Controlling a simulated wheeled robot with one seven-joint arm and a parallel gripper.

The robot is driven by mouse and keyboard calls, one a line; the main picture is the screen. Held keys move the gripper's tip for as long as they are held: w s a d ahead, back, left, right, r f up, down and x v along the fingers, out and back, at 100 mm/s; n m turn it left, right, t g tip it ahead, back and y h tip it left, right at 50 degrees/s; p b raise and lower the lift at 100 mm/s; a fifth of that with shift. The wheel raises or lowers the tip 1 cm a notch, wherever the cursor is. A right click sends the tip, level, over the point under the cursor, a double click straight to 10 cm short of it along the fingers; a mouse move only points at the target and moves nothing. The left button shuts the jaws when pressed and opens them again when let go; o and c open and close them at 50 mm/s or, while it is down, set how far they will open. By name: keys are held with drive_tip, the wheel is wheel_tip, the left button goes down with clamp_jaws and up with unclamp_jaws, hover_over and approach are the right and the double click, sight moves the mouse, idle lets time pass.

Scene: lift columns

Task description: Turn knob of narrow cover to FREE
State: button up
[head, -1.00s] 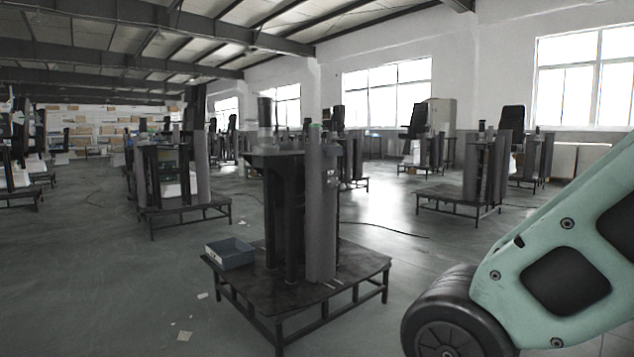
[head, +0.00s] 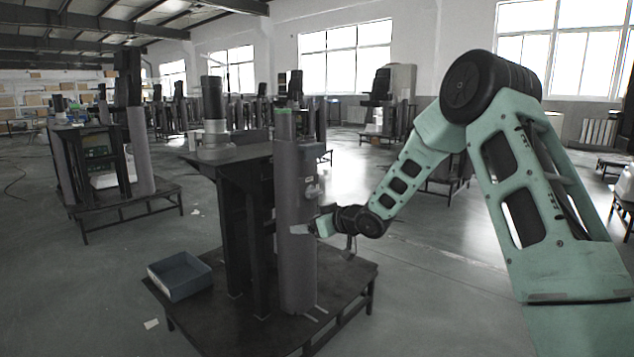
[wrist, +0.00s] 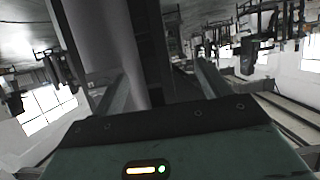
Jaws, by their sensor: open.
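The lift column nearest me has a tall, narrow grey cover (head: 293,240), upright, with a green top end. Small fittings (head: 310,188) stick out from its right side at upper mid-height. They are too small to tell which is the knob or read any marking. My gripper (head: 308,230) is at the cover's right side, a little below these fittings; I cannot tell whether it touches. In the wrist view my gripper (wrist: 166,80) is open, its two fingers apart with nothing seen held. The grey cover (wrist: 105,40) runs beyond and beside the left finger. No knob is clear there.
The column stands on a low dark platform (head: 235,320). A blue-grey bin (head: 180,275) sits on its left corner. A dark upright frame (head: 245,230) stands left of the cover. Other columns on platforms stand behind and left.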

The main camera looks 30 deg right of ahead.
sight(317, 194)
drive_tip(key=s+d+r+t+y+p, duration=0.15)
drive_tip(key=d+t, duration=0.25)
drive_tip(key=d, duration=1.2)
drive_tip(key=b+x, duration=0.1)
drive_tip(key=x, duration=0.7)
drive_tip(key=b+x, duration=0.1)
drive_tip(key=x, duration=0.8)
drive_tip(key=shift+d+r, duration=0.1)
drive_tip(key=shift+r, duration=0.1)
drive_tip(key=c, duration=1)
